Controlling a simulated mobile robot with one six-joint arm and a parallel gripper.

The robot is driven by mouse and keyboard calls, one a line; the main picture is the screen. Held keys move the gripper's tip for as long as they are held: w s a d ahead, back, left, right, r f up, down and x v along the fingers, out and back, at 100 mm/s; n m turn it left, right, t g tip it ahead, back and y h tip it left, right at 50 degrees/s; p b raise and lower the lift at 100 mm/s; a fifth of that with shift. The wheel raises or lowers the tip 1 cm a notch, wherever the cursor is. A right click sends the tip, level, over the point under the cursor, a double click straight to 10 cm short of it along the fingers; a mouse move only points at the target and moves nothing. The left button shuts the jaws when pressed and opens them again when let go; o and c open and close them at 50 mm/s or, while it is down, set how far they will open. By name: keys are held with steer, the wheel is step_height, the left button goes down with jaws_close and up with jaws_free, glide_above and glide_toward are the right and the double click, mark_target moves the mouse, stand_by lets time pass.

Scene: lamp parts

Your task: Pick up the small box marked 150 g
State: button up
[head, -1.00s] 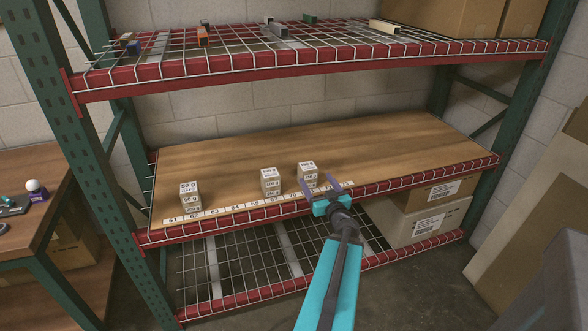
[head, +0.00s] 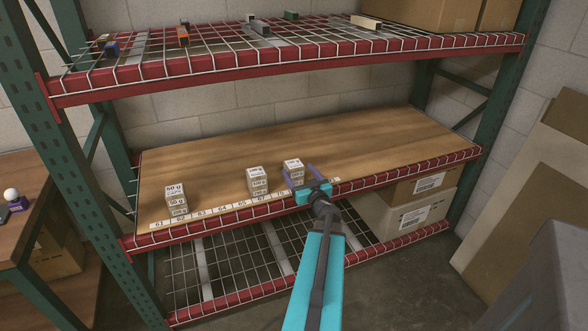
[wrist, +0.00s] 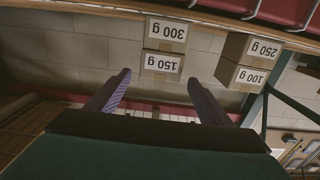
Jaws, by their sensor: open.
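As the lettering is inverted, the 150 g box is the upper one.
Another stack (head: 176,200) stands further left. A numbered label strip (head: 205,212) runs along the front edge. The upper wire shelf (head: 215,60) is overhead. The wooden shelf (head: 380,145) is clear behind and to the right.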

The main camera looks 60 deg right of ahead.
mark_target(297, 169)
steer(key=shift+x, duration=2.25)
steer(key=shift+p+x, duration=0.4)
steer(key=shift+x, duration=2.15)
steer(key=shift+f, duration=0.2)
steer(key=c, duration=1.2)
